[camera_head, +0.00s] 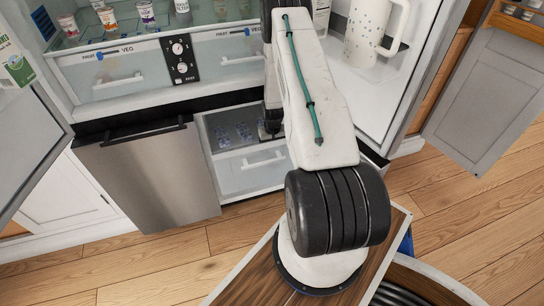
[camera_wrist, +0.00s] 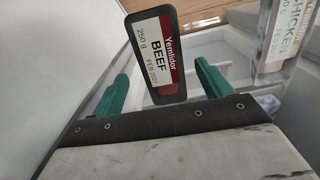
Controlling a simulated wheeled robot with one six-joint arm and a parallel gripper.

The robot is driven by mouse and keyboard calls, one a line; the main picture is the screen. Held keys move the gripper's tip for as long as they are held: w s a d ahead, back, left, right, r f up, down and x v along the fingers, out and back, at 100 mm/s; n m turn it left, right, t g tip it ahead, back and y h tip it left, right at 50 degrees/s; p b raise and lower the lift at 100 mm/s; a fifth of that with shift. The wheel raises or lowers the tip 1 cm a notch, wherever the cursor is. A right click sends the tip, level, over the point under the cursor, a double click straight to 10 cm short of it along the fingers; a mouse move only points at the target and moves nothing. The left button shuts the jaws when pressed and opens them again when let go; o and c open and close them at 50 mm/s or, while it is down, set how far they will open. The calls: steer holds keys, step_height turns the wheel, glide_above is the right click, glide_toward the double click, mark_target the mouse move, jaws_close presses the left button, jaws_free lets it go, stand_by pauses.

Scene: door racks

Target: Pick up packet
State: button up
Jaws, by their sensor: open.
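A dark packet with a red and white label reading BEEF (camera_wrist: 160,52) shows upright and slightly tilted in the wrist view. My gripper (camera_wrist: 163,80) is open, with one green finger on each side of the packet's lower part. Gaps show between the packet and both fingers, and I cannot tell how deep it sits between them. A second packet, labelled CHICKEN (camera_wrist: 284,35), is at the upper right, outside the right finger. In the head view my arm reaches down into the open lower drawer (camera_head: 252,161), and my gripper's fingers are hidden there.
The fridge has VEG drawers (camera_head: 115,77) above and a shelf with several cups. Its open right door holds a white pitcher (camera_head: 371,30). A steel-fronted unit (camera_head: 152,178) stands left of the drawer. An open grey cabinet door (camera_head: 490,95) is at right. Wooden floor lies in front.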

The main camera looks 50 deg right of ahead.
steer(key=f, duration=0.5)
steer(key=shift+w+d, duration=0.15)
steer(key=shift+w, duration=0.2)
steer(key=c, duration=1.2)
steer(key=shift+o, duration=0.2)
steer(key=shift+r, duration=0.1)
step_height(320, 180, up, 9)
steer(key=shift+r, duration=0.45)
